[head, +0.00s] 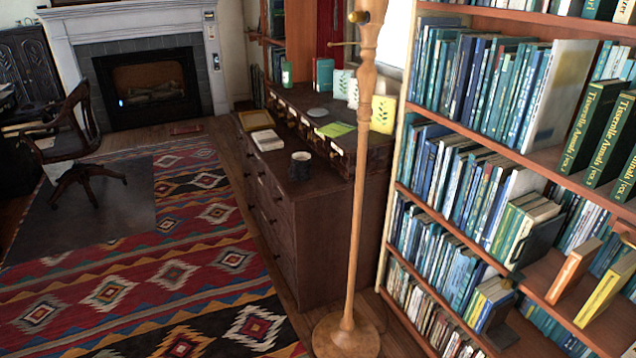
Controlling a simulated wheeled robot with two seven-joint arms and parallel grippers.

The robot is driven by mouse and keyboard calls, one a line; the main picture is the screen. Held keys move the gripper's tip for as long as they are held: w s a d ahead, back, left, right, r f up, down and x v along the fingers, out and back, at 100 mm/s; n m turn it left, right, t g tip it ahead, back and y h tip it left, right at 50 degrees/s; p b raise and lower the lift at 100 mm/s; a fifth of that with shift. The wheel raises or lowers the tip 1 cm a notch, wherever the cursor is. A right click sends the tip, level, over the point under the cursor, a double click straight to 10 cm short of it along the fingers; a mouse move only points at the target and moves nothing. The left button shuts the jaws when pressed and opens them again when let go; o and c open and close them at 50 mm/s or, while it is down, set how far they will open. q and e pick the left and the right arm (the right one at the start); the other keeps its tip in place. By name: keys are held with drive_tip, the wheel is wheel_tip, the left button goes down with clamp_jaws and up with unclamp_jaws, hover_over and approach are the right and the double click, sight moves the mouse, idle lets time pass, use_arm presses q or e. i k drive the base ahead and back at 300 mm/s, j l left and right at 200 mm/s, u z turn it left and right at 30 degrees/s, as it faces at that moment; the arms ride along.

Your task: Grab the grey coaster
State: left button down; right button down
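A small flat grey disc, which looks like the grey coaster (318,113), lies on the raised back tier of the dark wooden cabinet (325,205). Nothing covers it. It is behind a green pad (335,130) and to the left of the lamp pole. Neither of my grippers shows in the head view.
A wooden floor lamp (357,200) stands in front of the cabinet's right side. A dark mug (300,166) and a book (266,140) are on the cabinet's lower top. A full bookshelf (470,125) fills the right. Patterned rug (175,275) and open floor lie left.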

sight(317, 113)
drive_tip(key=i+z, duration=0.1)
drive_tip(key=z, duration=0.3)
drive_tip(key=j+z, duration=0.15)
drive_tip(key=z, duration=0.2)
drive_tip(key=i+j+z, duration=0.15)
drive_tip(key=z, duration=0.25)
drive_tip(key=i+j+z, duration=0.25)
drive_tip(key=j, duration=0.3)
drive_tip(key=j+z, duration=0.25)
drive_tip(key=j, duration=0.3)
drive_tip(key=i+j+z, duration=0.1)
drive_tip(key=j+z, duration=0.15)
drive_tip(key=j, duration=0.35)
drive_tip(key=i+j, duration=0.1)
drive_tip(key=j, duration=1.15)
drive_tip(key=i+j+z, duration=0.1)
drive_tip(key=j, duration=1.15)
